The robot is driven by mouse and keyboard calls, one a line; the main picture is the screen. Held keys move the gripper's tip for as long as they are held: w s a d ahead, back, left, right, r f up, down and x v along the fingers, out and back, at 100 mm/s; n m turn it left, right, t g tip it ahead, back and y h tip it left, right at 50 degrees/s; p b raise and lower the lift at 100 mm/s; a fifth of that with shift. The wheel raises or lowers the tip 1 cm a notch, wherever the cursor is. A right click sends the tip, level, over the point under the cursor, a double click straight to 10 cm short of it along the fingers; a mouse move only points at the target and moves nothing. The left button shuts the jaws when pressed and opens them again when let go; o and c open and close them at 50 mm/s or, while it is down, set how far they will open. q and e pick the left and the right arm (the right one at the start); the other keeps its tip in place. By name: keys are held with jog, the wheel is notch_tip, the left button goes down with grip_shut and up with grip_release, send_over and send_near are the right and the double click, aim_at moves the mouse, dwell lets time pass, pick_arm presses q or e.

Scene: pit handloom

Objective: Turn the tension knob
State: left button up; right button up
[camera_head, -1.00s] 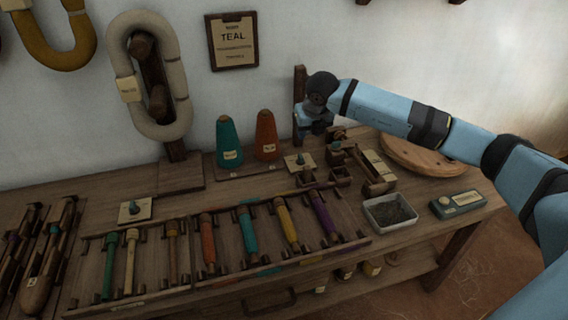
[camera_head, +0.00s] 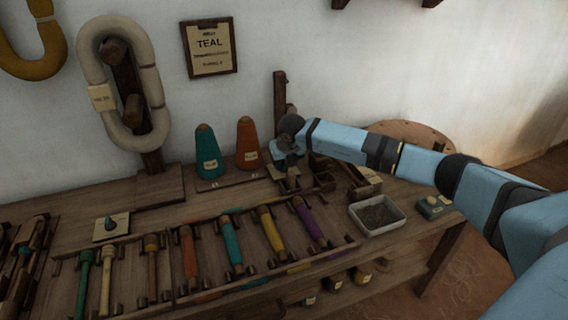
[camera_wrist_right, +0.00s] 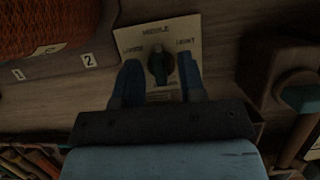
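The tension knob (camera_wrist_right: 157,64) is a dark round knob with a teal part, on a cream plate (camera_wrist_right: 131,40) lettered "MIDDLE" at its top and with a word at each side. In the wrist view, my right gripper (camera_wrist_right: 159,70) is open, one blue finger on each side of the knob. Gaps show between the fingers and the knob; I cannot tell its exact depth. In the head view, my right gripper (camera_head: 287,163) is at the back of the bench and mostly covers the plate. My left gripper is out of view.
Teal (camera_head: 208,152) and orange (camera_head: 248,145) yarn cones stand left of the gripper. Racked coloured bobbins (camera_head: 231,240) fill the front. A metal tray (camera_head: 378,213) sits right.

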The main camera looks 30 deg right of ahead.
grip_shut()
